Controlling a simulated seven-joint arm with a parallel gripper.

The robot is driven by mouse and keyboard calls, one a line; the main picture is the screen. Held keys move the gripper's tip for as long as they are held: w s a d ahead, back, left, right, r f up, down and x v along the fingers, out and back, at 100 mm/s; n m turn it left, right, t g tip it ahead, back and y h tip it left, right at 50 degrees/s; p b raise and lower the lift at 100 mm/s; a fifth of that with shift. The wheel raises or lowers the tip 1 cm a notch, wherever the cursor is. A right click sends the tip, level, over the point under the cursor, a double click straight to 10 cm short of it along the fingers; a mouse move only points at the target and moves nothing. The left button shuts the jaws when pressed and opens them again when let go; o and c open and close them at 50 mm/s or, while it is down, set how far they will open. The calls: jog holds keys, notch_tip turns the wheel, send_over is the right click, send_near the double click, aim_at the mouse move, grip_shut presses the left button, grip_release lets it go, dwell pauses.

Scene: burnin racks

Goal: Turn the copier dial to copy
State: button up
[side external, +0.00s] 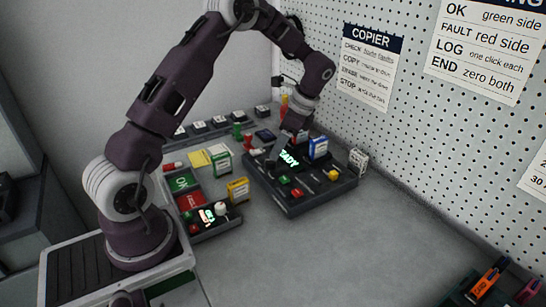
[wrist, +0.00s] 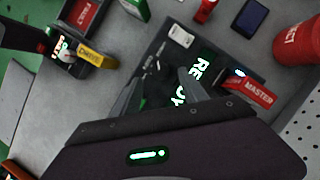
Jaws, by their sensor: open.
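The copier (side external: 283,200) is a dark box on the bench with a lit READY display (side external: 289,158) and several small coloured controls on top. My gripper (side external: 276,160) is down over its back left part, close to the display. In the wrist view my gripper (wrist: 160,92) has its two grey fingers apart, with the READY display (wrist: 200,68) partly behind the right finger. A dark shape lies between the fingers; I cannot tell for sure that it is the dial. The dial's pointer and its setting cannot be read. Nothing is seen held.
A COPIER notice (side external: 367,66) hangs on the pegboard wall. A yellow block (side external: 237,190) stands beside a smaller box with a lit display (side external: 207,216). A blue-and-white block (side external: 318,148) stands at the copier's back. The bench front right of the copier is clear.

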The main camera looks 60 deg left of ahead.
aim_at(271, 163)
jog(key=x, duration=0.4)
jog(key=shift+s+a+f, duration=0.1)
jog(key=shift+f, duration=0.25)
grip_shut()
jog(key=shift+n, duration=0.3)
jog(key=n, duration=0.2)
jog(key=n+g+h, duration=0.1)
jog(key=n, duration=0.1)
jog(key=shift+a+h, duration=0.1)
jog(key=shift+h, duration=0.2)
jog(key=shift+n+h, duration=0.8)
jog(key=shift+n, duration=1.2)
jog(key=shift+a, duration=0.1)
grip_release()
